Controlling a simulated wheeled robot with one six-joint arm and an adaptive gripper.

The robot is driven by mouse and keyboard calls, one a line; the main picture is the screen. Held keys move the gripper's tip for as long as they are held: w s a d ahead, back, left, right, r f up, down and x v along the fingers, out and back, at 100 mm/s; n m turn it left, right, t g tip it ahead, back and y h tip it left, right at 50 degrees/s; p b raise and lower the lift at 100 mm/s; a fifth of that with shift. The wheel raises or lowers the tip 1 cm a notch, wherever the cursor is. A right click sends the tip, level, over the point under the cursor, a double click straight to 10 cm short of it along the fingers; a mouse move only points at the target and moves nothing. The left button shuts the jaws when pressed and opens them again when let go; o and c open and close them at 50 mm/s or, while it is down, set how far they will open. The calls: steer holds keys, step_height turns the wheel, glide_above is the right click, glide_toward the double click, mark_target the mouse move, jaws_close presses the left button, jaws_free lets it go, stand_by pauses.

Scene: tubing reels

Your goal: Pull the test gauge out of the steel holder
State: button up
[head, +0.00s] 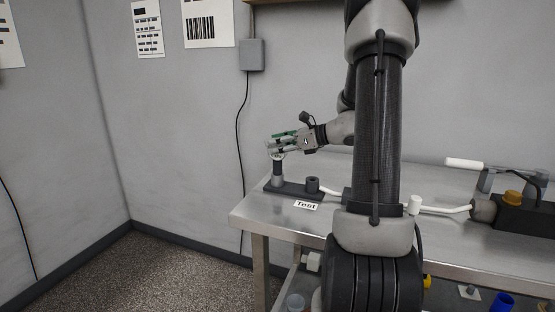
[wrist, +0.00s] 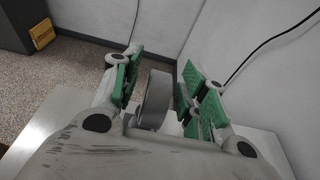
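The test gauge (head: 277,155) stands upright at the left end of a dark grey holder (head: 292,189) on the bench, behind a label reading "Test". The holder also has a short, dark socket at its right. My gripper (head: 277,143) reaches in from the right at the height of the gauge's top. In the wrist view, the gauge's grey round head (wrist: 155,98) sits edge-on between the green-padded fingers of my gripper (wrist: 158,88). The fingers are apart, with narrow gaps visible beside the head. The gauge's lower part is hidden in the wrist view.
The steel bench (head: 270,220) ends just left of the holder. White tubing (head: 445,210) runs to a dark machine (head: 520,215) at the right. My arm hides the middle of the bench. A grey wall box (head: 252,55) with a hanging cable is behind.

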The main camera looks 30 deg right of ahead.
jaws_close()
step_height(320, 180, up, 10)
stand_by(0.6)
stand_by(0.4)
